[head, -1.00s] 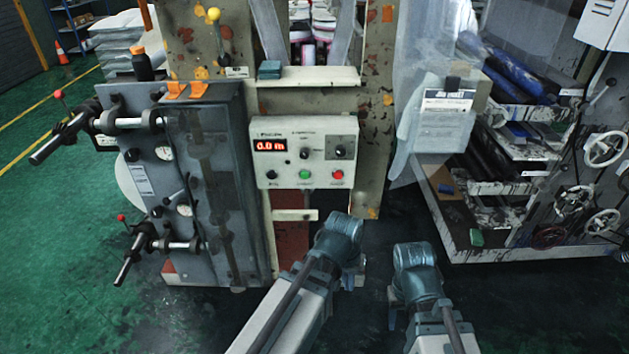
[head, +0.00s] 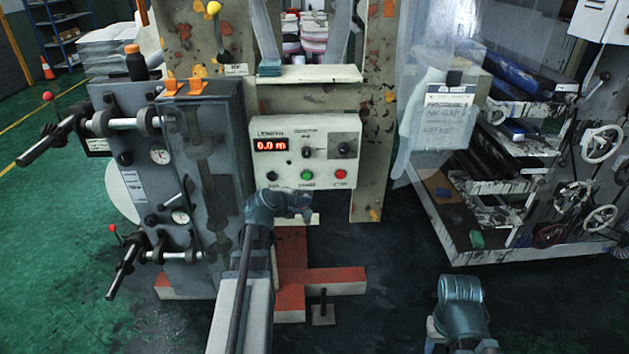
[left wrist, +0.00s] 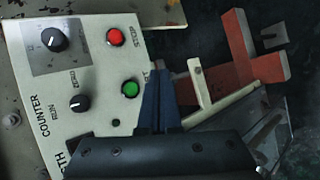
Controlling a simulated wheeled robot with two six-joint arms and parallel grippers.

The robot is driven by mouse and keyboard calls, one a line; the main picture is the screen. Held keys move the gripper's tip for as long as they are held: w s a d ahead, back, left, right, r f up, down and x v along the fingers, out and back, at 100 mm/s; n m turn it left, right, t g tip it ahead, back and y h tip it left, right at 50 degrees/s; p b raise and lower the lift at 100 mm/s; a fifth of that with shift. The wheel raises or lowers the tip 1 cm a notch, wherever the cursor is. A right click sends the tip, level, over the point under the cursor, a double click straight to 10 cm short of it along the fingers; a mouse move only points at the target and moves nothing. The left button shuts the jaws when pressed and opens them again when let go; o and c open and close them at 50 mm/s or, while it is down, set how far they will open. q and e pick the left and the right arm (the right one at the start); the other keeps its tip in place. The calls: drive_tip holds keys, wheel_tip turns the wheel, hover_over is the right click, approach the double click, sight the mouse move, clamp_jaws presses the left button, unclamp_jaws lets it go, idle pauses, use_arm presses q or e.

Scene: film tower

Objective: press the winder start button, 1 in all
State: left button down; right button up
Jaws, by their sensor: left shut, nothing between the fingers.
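A pale control box (head: 275,150) on the machine front carries a green button (head: 307,174), a red button (head: 341,174) and a red display reading 0.0 m. The green button, which I take as the winder start button, also shows uncovered in the left wrist view (left wrist: 130,88), beside the red button (left wrist: 115,37). My left gripper (head: 303,207) is just below the box in the head view. In the left wrist view its shut, empty fingertips (left wrist: 160,76) lie right of the green button; contact cannot be seen. My right arm shows at lower right; its fingers are not seen.
A grey cabinet (head: 210,170) with rollers and red-knobbed levers stands left of the box. A narrow ledge (head: 310,75) is above it. A red base frame (head: 335,281) lies below. A rack with handwheels (head: 600,145) stands right. Dark floor between is open.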

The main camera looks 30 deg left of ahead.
sight(307, 176)
use_arm(q)
drive_tip(key=shift+w+a, duration=0.1)
drive_tip(key=shift+a, duration=0.1)
idle(0.3)
drive_tip(key=shift+w+a, duration=0.75)
drive_tip(key=shift+w, duration=0.5)
drive_tip(key=shift+w+a, duration=0.75)
drive_tip(key=shift+w, duration=0.45)
drive_tip(key=shift+w+a, duration=0.75)
drive_tip(key=shift+w, duration=0.5)
drive_tip(key=shift+w+a, duration=0.2)
drive_tip(key=shift+w, duration=0.15)
